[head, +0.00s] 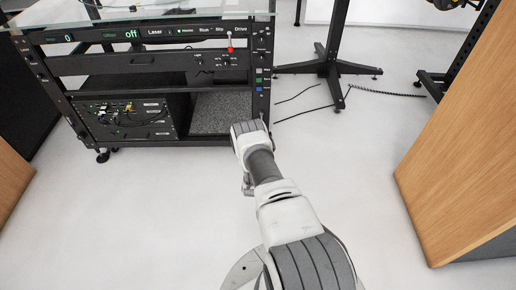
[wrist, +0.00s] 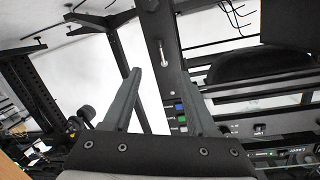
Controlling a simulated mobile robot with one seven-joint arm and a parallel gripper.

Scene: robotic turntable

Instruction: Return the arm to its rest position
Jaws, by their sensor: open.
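My arm (head: 268,170) reaches forward from the bottom of the head view toward the right front post of a black equipment rack (head: 150,62). My gripper's fingers are hidden behind my wrist in the head view. In the wrist view my gripper (wrist: 164,92) has its two dark fingers spread apart, with nothing between them but the rack post and its buttons behind. The rack's front panel shows lit text, including "off", and a small red-tipped lever (head: 229,42). Coloured buttons (wrist: 181,118) on the post show between the fingers in the wrist view.
A wooden cabinet (head: 460,150) stands at the right, and another wooden edge (head: 12,180) is at the far left. A black stand (head: 330,65) with splayed feet stands behind, with loose cables (head: 300,105) on the floor. The white floor (head: 130,220) around my arm is clear.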

